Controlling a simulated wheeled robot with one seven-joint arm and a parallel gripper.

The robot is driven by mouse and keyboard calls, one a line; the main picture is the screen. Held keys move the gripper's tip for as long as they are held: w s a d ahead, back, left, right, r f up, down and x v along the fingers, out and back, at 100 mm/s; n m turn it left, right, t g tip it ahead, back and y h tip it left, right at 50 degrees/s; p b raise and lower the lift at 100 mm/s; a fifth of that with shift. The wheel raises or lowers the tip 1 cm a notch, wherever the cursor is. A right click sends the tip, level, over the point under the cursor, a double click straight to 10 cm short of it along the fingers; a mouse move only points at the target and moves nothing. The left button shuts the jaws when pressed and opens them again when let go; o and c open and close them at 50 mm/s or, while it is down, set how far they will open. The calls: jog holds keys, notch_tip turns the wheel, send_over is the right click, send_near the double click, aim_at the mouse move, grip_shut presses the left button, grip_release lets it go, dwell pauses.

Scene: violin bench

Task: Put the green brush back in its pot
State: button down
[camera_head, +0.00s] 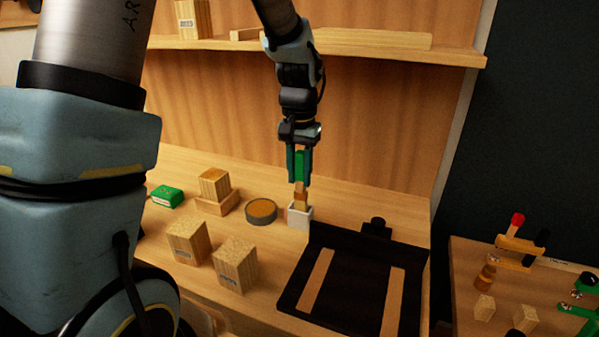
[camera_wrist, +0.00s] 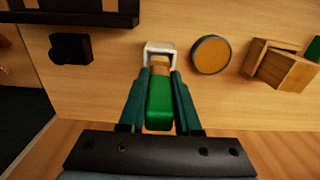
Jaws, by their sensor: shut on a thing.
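The green brush (camera_head: 300,166) is held upright by its green part, with its wooden lower part pointing down. My gripper (camera_head: 299,180) is shut on it, with a finger on each side. The brush's lower end is at the mouth of the white square pot (camera_head: 300,216), and the pot's rim hides the tip. In the wrist view the green brush (camera_wrist: 159,102) lies between the fingers of my gripper (camera_wrist: 160,80). Its far end meets the opening of the white pot (camera_wrist: 151,49). I cannot tell how deep it sits.
A round tin (camera_head: 261,211) stands just left of the pot. Wooden blocks (camera_head: 235,264) and a green box (camera_head: 167,196) are further left. A black tray (camera_head: 345,295) with two wooden strips lies to the front right. A shelf (camera_head: 380,48) runs above the bench.

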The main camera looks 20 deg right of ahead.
jog(key=shift+f+b, duration=1.2)
jog(key=shift+f, duration=0.9)
jog(key=shift+f, duration=0.1)
jog(key=c, duration=0.5)
grip_release()
